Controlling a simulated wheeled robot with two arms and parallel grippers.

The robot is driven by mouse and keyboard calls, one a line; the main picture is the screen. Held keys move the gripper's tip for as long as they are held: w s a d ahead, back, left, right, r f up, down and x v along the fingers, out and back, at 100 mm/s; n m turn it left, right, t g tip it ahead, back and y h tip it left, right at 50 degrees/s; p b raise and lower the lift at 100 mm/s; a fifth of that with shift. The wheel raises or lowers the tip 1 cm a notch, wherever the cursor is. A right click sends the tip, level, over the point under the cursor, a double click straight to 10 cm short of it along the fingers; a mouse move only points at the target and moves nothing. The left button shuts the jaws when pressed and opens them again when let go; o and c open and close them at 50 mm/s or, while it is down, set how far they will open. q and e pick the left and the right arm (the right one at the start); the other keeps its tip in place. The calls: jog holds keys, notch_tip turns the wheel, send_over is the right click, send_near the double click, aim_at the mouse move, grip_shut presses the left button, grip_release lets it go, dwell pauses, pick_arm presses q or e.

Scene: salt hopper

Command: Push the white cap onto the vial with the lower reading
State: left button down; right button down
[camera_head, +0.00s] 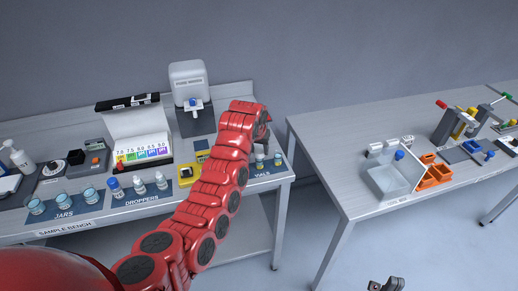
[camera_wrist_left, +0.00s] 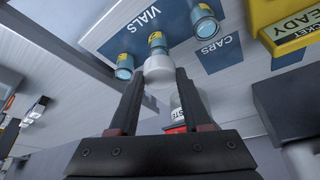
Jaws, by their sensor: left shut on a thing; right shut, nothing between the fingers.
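My left gripper (camera_wrist_left: 160,80) is shut on the white cap (camera_wrist_left: 158,68), seen between its fingertips in the left wrist view. In the head view my left gripper (camera_head: 264,138) is largely hidden by my red arm, above the vials (camera_head: 277,159) at the bench's right end. Readings are not legible. My right gripper (camera_head: 386,284) is shut and empty at the bottom edge.
Droppers (camera_head: 139,185) and jars (camera_head: 91,194) stand left of my arm.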

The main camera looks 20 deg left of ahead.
aim_at(259, 152)
pick_arm(q)
jog(key=shift+f+b, duration=0.65)
jog(key=shift+f, duration=0.55)
jog(key=shift+c, duration=1.4)
grip_release()
jog(key=shift+s+r+b, duration=0.2)
jog(key=shift+r+b, duration=0.1)
jog(key=shift+r, duration=0.2)
jog(key=b+v, duration=0.1)
jog(key=v, duration=0.4)
jog(key=shift+r, duration=0.2)
jog(key=p+v, duration=0.3)
jog(key=v, duration=0.8)
